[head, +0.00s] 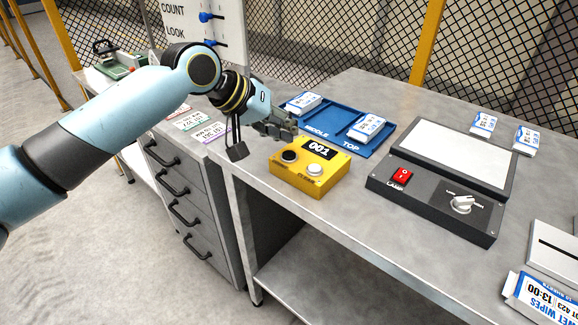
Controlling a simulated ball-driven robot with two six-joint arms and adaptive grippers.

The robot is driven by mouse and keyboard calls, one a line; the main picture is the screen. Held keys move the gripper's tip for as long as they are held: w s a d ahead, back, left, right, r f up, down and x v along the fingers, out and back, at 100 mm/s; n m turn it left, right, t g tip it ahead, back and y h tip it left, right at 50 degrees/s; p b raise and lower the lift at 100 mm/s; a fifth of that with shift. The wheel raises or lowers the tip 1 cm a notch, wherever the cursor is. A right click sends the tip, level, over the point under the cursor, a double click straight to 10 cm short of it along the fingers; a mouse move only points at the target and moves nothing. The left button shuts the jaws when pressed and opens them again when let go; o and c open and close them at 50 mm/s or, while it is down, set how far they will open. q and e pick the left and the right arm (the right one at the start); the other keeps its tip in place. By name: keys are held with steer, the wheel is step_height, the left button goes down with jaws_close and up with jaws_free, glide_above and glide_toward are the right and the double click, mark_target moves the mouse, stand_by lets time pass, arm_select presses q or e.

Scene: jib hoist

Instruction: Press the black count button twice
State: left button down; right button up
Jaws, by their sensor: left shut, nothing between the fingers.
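The black count button (289,156) is on the left of the top face of a yellow counter box (309,176). A white button (315,169) sits to its right, and the display (319,147) behind them reads 001. My left gripper (292,129) is shut and empty. In the picture its fingertips are just above and behind the black button, near the box's far left corner. I see a gap between them and the button, but its depth is hard to judge. My right gripper is not in view.
A blue tray (383,141) with white packs lies behind the box. A lamp panel (432,200) with a red switch (401,175) and a knob stands to the right. Drawers (180,190) are at the left. The bench front right of the box is clear.

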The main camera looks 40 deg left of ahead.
mark_target(289, 155)
arm_select(q)
steer(key=shift+f, duration=0.7)
stand_by(0.6)
steer(key=shift+f, duration=0.1)
steer(key=shift+f, duration=0.25)
steer(key=shift+f, duration=0.2)
stand_by(0.6)
